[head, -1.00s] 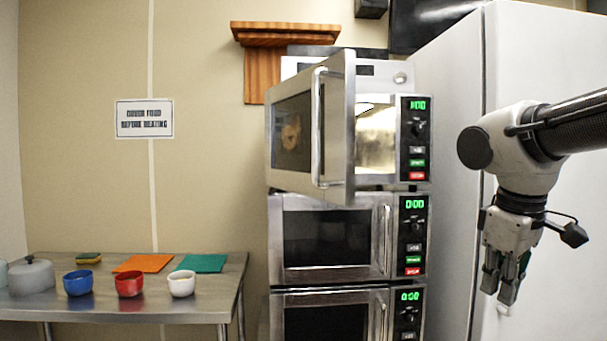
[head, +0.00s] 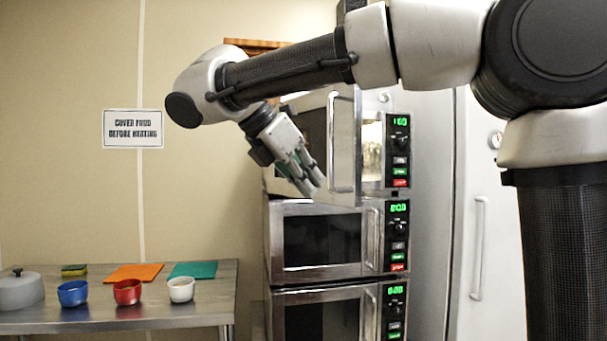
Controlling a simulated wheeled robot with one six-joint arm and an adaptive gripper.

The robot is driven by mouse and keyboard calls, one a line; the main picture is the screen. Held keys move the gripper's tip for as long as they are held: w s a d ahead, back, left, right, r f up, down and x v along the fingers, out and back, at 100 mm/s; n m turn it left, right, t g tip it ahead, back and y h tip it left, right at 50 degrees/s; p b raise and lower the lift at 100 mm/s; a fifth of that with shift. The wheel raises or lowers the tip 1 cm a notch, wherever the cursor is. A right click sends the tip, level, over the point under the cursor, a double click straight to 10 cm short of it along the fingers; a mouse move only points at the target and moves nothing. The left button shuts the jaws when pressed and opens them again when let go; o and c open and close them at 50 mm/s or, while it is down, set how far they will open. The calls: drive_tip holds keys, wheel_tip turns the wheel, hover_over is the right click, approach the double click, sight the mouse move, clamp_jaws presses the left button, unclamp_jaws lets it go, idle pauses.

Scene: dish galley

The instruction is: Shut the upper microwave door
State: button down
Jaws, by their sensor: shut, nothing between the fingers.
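The upper microwave (head: 372,150) is the top one of a stack, with a lit green display. Its door (head: 343,148) stands partly open, hinged at the left, with a vertical bar handle near its right edge. A strip of the bright interior shows between the door edge and the control panel. My gripper (head: 312,186) is shut and empty, pointing down and right in front of the door's dark window. My arm hides the top of the microwave and part of the door. I cannot tell whether the fingertips touch the door.
Two more microwaves, the middle one (head: 322,238) and the lower one (head: 325,310), stand below with doors shut. A steel table (head: 205,311) at left holds bowls, a lidded pot (head: 20,291) and mats. A white fridge (head: 481,190) stands at right.

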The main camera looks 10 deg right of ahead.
sight(341, 198)
drive_tip(key=shift+w+d+f, duration=0.55)
drive_tip(key=shift+d+f, duration=0.1)
drive_tip(key=shift+d, duration=0.6)
drive_tip(key=shift+w+d+f, duration=0.5)
drive_tip(key=shift+d+f, duration=0.15)
drive_tip(key=shift+d, duration=0.55)
drive_tip(key=shift+w+d+f, duration=0.55)
drive_tip(key=shift+d+f, duration=0.1)
drive_tip(key=shift+d, duration=0.6)
